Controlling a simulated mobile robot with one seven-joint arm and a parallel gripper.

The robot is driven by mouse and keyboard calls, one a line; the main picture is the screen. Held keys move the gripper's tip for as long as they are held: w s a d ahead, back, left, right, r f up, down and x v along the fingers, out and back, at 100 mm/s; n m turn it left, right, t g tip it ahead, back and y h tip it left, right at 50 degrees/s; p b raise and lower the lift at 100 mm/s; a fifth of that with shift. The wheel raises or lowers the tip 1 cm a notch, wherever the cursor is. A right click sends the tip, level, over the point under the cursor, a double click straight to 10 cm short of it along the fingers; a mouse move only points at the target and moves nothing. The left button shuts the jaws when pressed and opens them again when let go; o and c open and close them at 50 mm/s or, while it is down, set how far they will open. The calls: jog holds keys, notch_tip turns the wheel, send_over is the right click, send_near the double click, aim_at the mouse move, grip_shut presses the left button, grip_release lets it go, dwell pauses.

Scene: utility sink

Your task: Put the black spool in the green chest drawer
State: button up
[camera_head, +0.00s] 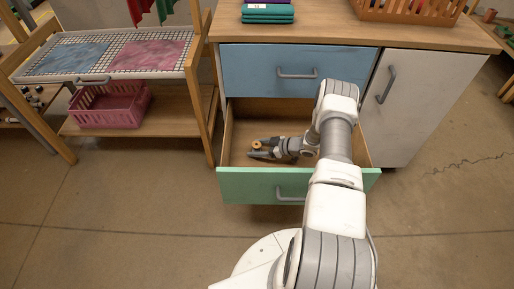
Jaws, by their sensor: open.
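The green chest drawer (237,186) is pulled open below a blue drawer. My arm reaches over its front, and my gripper (259,150) is low inside it, pointing left, with its jaws open. A small round thing with a tan top (256,145) is at the fingertips, inside the drawer. It may be the end of the black spool, but black thread cannot be made out at this size. I cannot tell whether it touches a finger or rests on the drawer floor.
The closed blue drawer (260,72) is just above the open one. A white cupboard door (418,100) is on the right. A shelf rack with a pink basket (110,104) stands left. An orange crate (408,10) sits on the countertop. The drawer's left floor looks clear.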

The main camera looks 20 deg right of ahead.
jog(key=shift+s+d+r, duration=0.1)
jog(key=shift+d+r, duration=0.1)
jog(key=shift+r, duration=0.15)
jog(key=p+v, duration=0.3)
jog(key=v, duration=0.8)
jog(key=shift+s+d+p, duration=0.1)
jog(key=shift+s+p, duration=0.15)
jog(key=shift+p, duration=0.05)
